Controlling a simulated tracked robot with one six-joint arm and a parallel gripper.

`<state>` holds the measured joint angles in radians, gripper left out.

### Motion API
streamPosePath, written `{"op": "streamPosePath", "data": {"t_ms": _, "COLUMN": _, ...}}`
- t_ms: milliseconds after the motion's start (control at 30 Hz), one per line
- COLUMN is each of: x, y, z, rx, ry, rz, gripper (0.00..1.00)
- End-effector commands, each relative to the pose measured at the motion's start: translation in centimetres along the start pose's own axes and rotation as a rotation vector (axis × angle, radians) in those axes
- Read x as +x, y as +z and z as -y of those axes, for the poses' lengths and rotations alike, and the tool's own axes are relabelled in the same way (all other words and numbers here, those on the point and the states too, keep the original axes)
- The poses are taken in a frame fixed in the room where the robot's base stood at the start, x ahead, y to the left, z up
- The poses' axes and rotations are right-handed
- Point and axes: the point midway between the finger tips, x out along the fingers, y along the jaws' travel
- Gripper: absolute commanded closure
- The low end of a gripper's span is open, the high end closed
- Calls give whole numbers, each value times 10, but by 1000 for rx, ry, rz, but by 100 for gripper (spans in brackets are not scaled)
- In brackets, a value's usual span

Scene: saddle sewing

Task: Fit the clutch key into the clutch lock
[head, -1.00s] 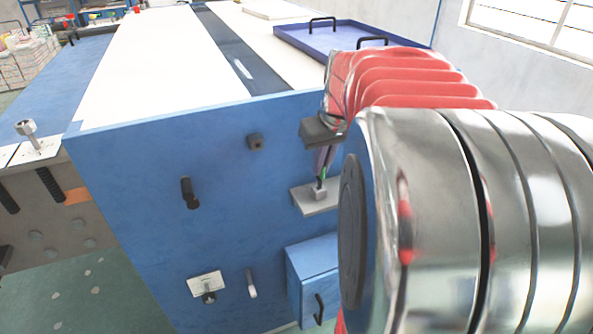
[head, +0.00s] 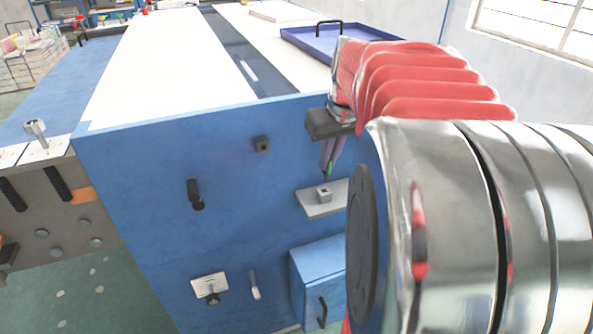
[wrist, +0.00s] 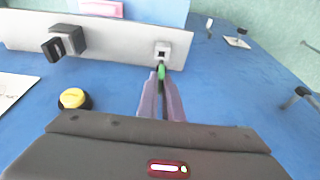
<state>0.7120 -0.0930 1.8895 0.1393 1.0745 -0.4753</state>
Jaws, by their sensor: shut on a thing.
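My gripper (head: 328,150) is shut on a small, slim piece with a green part (wrist: 161,74), probably the clutch key. Its purple-grey fingers hide most of it. The green end points down, above a small light-grey block with a square hole (head: 324,195) on a grey shelf (head: 312,207). In the wrist view this block (wrist: 162,52) shows just beyond the green tip, and its hole looks empty. A dark block with an opening (wrist: 65,42) stands at the left of the wrist view, and a dark square fitting (head: 262,144) sits on the blue panel. I cannot tell which is the clutch lock.
A blue box with a handle (head: 318,275) juts out below the shelf. A yellow button (wrist: 74,99) is at left in the wrist view.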

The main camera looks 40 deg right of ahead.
Motion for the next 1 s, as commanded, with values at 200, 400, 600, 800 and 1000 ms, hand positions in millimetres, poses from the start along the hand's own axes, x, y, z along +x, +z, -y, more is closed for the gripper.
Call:
{"op": "streamPosePath", "data": {"t_ms": 200, "x": -12, "y": -4, "z": 0, "rx": 0, "ry": 1, "rz": -1, "gripper": 100}}
{"op": "streamPosePath", "data": {"t_ms": 400, "x": -18, "y": -6, "z": 0, "rx": 0, "ry": 0, "rz": 0, "gripper": 100}}
{"op": "streamPosePath", "data": {"t_ms": 600, "x": -18, "y": -6, "z": 0, "rx": 0, "ry": 0, "rz": 0, "gripper": 100}}
{"op": "streamPosePath", "data": {"t_ms": 800, "x": -17, "y": 0, "z": 2, "rx": -21, "ry": -7, "rz": 1, "gripper": 100}}
{"op": "streamPosePath", "data": {"t_ms": 1000, "x": -7, "y": 21, "z": 13, "rx": -116, "ry": -37, "rz": 5, "gripper": 100}}
